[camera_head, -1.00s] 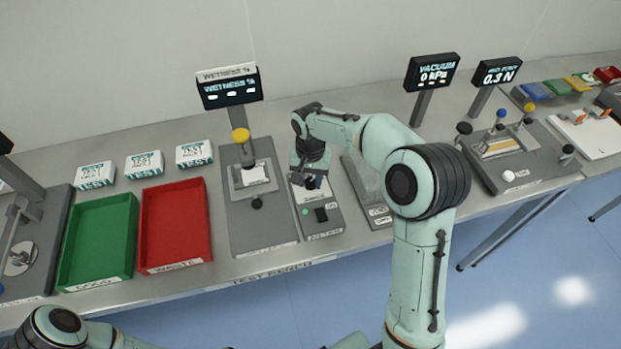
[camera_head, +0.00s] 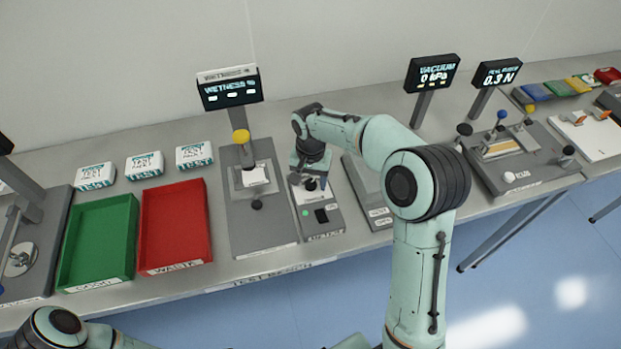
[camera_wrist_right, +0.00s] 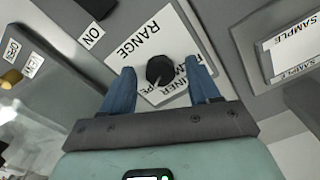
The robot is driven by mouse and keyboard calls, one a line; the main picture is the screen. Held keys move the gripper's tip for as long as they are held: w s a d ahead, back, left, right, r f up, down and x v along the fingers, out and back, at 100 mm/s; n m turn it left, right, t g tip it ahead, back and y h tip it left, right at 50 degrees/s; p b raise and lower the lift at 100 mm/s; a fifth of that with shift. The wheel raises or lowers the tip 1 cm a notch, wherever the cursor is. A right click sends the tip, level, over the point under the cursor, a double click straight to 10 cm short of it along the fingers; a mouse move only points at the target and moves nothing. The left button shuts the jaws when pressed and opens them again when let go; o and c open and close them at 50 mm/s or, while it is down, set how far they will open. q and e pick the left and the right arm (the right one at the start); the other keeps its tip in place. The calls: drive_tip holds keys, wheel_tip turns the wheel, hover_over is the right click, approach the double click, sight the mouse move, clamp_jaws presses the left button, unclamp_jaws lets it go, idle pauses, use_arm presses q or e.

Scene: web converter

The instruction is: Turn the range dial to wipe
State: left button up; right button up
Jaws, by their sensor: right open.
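The range dial (camera_wrist_right: 160,70) is a round black knob on a white label plate (camera_wrist_right: 130,50) in the right wrist view. The plate reads RANGE, with further lettering partly hidden around the dial. A thin light mark shows on the knob, but its setting is unclear. My right gripper (camera_wrist_right: 162,86) is open, with one blue finger on each side of the dial. I cannot tell whether they touch it. In the head view my right gripper (camera_head: 311,178) is over the meter box (camera_head: 328,229). My left gripper is out of view; only part of its arm shows.
The wetness tester (camera_head: 262,225) stands just left of the meter box, and a grey unit (camera_head: 360,190) stands close on its right. The red tray (camera_head: 176,268) and green tray (camera_head: 96,285) are farther left. Clear bench lies behind the meter box.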

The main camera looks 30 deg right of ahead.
sight(311, 184)
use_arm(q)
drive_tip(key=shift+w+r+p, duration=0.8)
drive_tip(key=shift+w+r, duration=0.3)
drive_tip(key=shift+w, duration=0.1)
use_arm(e)
wheel_tip(311, 184, up, 13)
drive_tip(key=shift+r, duration=0.2)
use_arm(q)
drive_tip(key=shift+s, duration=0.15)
use_arm(e)
drive_tip(key=shift+f, duration=0.1)
